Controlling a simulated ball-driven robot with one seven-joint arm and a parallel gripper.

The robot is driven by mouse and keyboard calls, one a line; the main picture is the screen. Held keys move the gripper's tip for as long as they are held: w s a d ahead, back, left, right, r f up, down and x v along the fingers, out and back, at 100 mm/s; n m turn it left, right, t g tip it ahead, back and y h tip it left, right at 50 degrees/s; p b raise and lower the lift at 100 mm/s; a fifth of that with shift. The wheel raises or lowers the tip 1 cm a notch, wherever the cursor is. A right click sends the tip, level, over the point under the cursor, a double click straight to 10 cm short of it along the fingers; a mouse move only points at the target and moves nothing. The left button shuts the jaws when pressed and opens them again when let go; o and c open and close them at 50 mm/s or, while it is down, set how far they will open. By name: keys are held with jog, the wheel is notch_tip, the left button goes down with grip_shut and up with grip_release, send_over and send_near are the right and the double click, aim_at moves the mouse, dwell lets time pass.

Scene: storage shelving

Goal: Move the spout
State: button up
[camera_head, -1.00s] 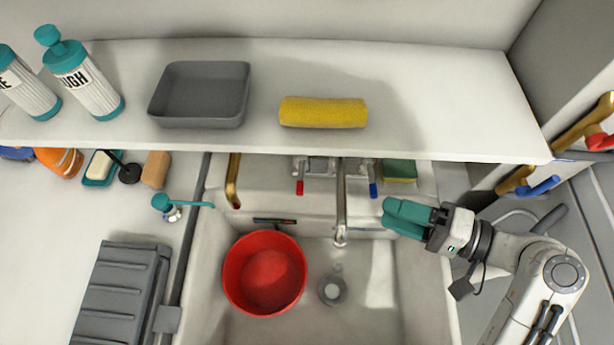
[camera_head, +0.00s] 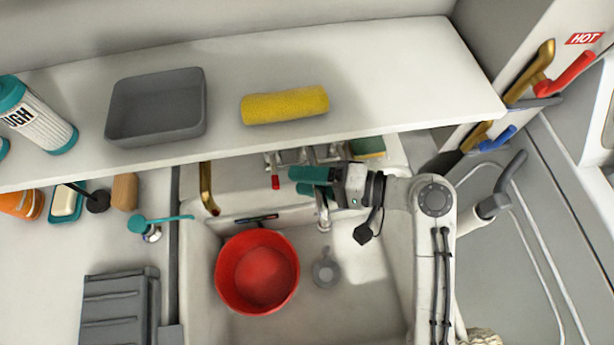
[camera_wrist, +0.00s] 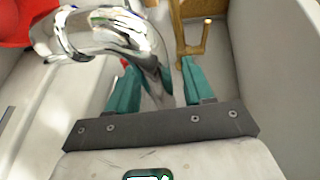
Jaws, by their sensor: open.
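The chrome spout (camera_head: 322,210) hangs over the sink in the head view, its upper part hidden behind my gripper. In the wrist view the shiny curved spout (camera_wrist: 95,33) fills the upper left, and its pipe runs down between my two teal fingers. My gripper (camera_head: 298,181) is open, with one finger on each side of the pipe; it also shows in the wrist view (camera_wrist: 160,70). I cannot tell whether either finger touches the pipe.
A red bowl (camera_head: 257,272) sits in the sink (camera_head: 345,318), left of the drain (camera_head: 326,270). A shelf (camera_head: 380,90) with a grey tray (camera_head: 155,105) and a yellow roll (camera_head: 285,104) overhangs the taps. A green sponge (camera_head: 368,147) lies behind the sink.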

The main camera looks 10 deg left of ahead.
jog(key=shift+a, duration=0.1)
jog(key=shift+c, duration=0.4)
grip_shut()
